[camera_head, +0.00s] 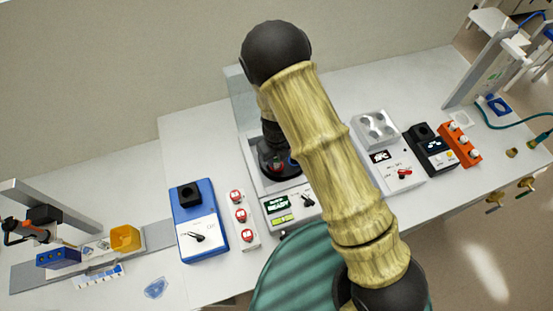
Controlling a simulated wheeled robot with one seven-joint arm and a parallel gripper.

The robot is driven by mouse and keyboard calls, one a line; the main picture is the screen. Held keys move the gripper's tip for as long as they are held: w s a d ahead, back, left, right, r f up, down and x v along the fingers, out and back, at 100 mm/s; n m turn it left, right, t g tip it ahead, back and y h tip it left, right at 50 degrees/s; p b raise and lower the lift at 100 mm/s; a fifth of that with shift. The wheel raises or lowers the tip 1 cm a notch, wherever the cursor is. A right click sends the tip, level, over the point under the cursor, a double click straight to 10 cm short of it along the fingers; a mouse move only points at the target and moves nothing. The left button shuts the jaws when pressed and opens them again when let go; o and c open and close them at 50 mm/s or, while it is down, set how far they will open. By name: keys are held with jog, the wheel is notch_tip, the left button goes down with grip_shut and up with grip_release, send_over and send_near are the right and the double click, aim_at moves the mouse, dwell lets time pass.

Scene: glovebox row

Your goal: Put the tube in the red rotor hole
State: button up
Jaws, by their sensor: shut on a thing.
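The centrifuge (288,203) stands in the middle of the bench with its clear lid (238,92) raised at the back. Its dark round rotor (266,168) shows partly, with a small red mark (279,169) and a teal one near it. My gripper (272,146) is low over the rotor, pointing down, and shut on the tube. My arm covers the right part of the bowl. The tube itself is too small and hidden to make out, so I cannot tell whether it touches a hole.
Left of the centrifuge are a panel of red buttons (240,215) and a blue device (203,240). Right are a grey device with a dial (395,172), a black one (430,150) and an orange rack (459,145).

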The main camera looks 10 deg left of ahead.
aim_at(277, 165)
notch_tip(277, 165, down, 2)
jog(key=shift+w+f, duration=0.1)
jog(key=shift+f, duration=0.05)
jog(key=shift+s+d+f, duration=0.2)
jog(key=shift+s+f, duration=0.2)
jog(key=shift+f, duration=0.25)
jog(key=o, duration=0.9)
jog(key=shift+o, duration=0.6)
jog(key=shift+r, duration=0.35)
jog(key=shift+w+a+r, duration=0.1)
jog(key=shift+w+r, duration=0.1)
notch_tip(277, 165, up, 12)
jog(key=shift+w+a+r+b, duration=0.1)
jog(key=shift+w+b, duration=0.05)
jog(key=shift+b, duration=1.1)
